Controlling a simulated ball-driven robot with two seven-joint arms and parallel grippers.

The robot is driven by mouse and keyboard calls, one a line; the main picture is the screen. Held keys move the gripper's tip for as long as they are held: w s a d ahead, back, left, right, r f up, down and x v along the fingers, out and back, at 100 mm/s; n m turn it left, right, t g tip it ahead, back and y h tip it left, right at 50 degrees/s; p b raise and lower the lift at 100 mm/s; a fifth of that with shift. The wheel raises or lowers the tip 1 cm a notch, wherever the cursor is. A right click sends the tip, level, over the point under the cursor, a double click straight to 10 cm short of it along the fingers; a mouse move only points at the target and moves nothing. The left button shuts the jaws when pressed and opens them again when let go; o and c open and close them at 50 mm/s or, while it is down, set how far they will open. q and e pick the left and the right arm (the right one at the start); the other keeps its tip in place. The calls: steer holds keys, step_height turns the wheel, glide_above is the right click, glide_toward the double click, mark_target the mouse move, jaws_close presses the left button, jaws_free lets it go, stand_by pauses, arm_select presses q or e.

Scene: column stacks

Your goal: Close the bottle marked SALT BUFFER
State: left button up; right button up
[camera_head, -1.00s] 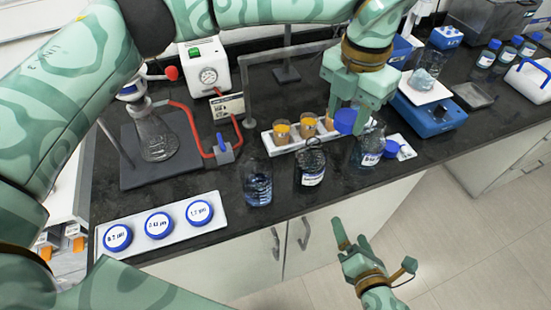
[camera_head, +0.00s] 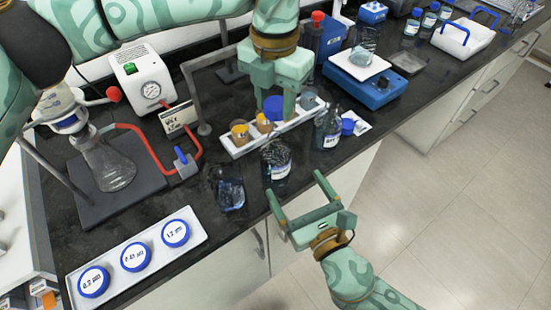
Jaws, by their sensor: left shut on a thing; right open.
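My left gripper (camera_head: 273,98) is shut on a blue cap (camera_head: 273,108) and holds it above the bench, near a white rack. Below it stands an open dark-necked bottle with a white label (camera_head: 278,170). Another labelled bottle (camera_head: 327,132) stands to its right, and a clear bottle with blue liquid (camera_head: 230,193) to its left. The label writing is too small to read, so I cannot tell which is SALT BUFFER. A second blue cap (camera_head: 348,126) lies on a white sheet beside the right bottle. My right gripper (camera_head: 296,183) is open and empty at the bench's front edge.
A white rack (camera_head: 240,149) holds cups with orange contents behind the bottles. A tray (camera_head: 197,236) with blue-rimmed discs lies at front left. A flask (camera_head: 110,168), red tubing and a pump (camera_head: 143,84) stand left. A blue balance (camera_head: 362,88) stands back right.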

mark_target(276, 153)
steer(key=x, duration=1.1)
steer(key=shift+f, duration=0.1)
steer(key=c, duration=1.5)
arm_select(q)
steer(key=shift+f, duration=2.5)
steer(key=shift+f, duration=0.1)
steer(key=shift+f, duration=0.8)
steer(key=shift+f, duration=0.55)
